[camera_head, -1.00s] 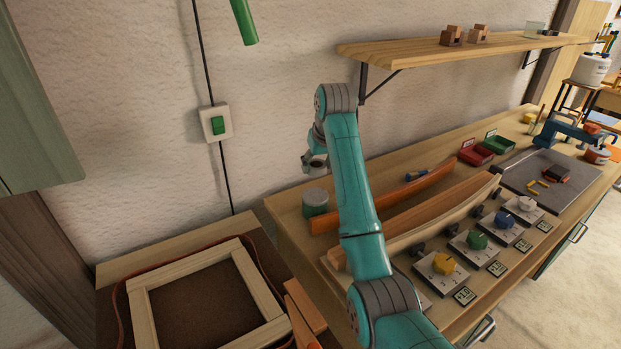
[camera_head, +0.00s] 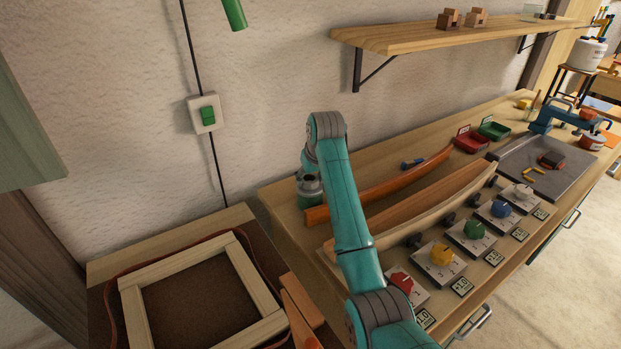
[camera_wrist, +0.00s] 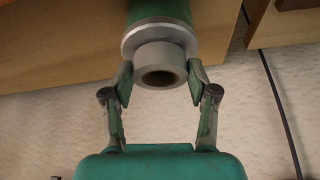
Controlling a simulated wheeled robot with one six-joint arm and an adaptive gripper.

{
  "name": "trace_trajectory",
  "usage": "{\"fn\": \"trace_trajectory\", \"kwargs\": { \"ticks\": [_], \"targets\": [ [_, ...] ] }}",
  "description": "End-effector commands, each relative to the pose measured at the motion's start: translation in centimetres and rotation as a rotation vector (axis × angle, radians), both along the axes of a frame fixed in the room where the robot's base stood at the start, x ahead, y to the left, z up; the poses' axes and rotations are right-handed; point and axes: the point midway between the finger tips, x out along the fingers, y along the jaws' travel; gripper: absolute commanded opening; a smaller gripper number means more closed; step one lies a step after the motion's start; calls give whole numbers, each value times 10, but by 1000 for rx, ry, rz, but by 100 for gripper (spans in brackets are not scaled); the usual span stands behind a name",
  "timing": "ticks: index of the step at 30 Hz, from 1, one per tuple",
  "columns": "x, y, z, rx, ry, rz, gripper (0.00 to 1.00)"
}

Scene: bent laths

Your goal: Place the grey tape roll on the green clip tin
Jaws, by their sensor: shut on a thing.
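The grey tape roll (camera_wrist: 136,66) is a short ring with a dark hole, between the fingertips of my gripper (camera_wrist: 160,80) in the wrist view. My gripper is shut on it. The green clip tin (camera_wrist: 160,12), a green cylinder with a wider grey lid, is right behind the roll and roughly in line with it. I cannot tell if the roll touches the lid. In the head view the tin (camera_head: 304,202) stands at the bench's back left corner, with my gripper (camera_head: 309,180) over it, hiding its top and most of the roll.
Curved laths (camera_head: 385,190) lie on the bench right of the tin. Several coloured knobs (camera_head: 441,255) line the front. Red (camera_head: 470,141) and green bins stand at the back. A wall shelf (camera_head: 440,38) hangs above. A wooden frame (camera_head: 200,290) lies on the lower left surface.

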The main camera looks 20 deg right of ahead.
Motion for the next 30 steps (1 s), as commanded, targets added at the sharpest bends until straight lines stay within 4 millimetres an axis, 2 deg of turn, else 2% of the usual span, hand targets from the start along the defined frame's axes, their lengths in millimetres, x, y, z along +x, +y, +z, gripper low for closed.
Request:
{"fn": "trace_trajectory", "kwargs": {
  "ticks": [11, 12, 14, 15, 25, 30],
  "targets": [
    [0, 0, -4, 0, -1, 0, 24],
    [0, 0, -4, 0, -1, 0, 66],
    [0, 0, -4, 0, -1, 0, 81],
    [0, 0, -4, 0, -1, 0, 83],
    [0, 0, -2, 0, -2, 0, 83],
    [-5, -1, 13, 0, -4, 0, 83]
  ]
}}
